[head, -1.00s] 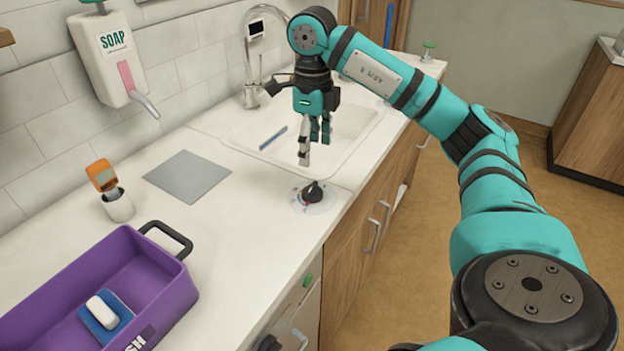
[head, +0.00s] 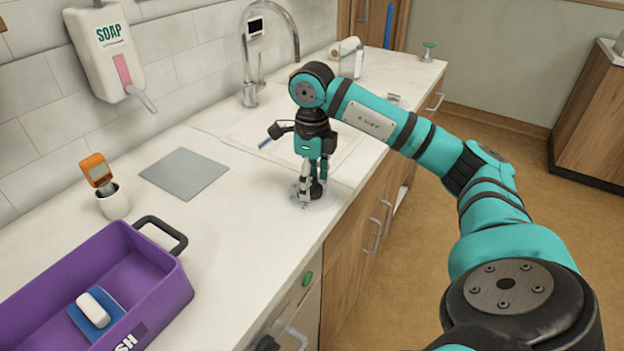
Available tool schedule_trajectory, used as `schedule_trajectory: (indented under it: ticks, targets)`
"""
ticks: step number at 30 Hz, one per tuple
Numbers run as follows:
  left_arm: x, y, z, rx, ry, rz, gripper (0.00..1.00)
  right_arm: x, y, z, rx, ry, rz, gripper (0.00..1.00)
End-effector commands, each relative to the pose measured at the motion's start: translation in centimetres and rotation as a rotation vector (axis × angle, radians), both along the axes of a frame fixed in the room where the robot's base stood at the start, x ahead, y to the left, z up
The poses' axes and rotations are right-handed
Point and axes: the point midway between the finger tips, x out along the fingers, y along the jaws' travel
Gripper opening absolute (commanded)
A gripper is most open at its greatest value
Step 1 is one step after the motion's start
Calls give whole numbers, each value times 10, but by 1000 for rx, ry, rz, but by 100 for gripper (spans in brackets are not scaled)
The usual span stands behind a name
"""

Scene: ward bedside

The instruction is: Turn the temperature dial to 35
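The temperature dial (head: 316,190) is a dark knob on a pale round plate, set in the white counter in front of the sink. My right gripper (head: 312,188) points straight down over it, with its fingers low on both sides of the knob. The fingers hide much of the knob and plate, so I cannot read the pointer or the numbers. Whether the fingers press on the knob or stand clear of it cannot be told. My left gripper is not in view.
A purple bin (head: 150,262) stands at the front left, near an orange-topped thermometer in a white cup (head: 114,203). A grey mat (head: 184,173) lies flat behind. The sink (head: 245,125) and faucet (head: 250,92) are beyond my gripper. A soap dispenser (head: 108,55) hangs on the wall.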

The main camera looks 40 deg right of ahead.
Motion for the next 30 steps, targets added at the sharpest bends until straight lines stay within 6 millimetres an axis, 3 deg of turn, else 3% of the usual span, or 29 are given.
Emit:
schedule_trajectory:
  ticks: [1,11,20,30]
  targets:
    - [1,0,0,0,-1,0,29,0,0,0,0,0,0,54]
    - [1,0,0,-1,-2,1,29,0,0,0,0,0,0,12]
    - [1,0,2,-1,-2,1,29,0,0,1,0,0,-39,12]
    - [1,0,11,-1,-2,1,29,0,0,3,0,-1,-263,12]
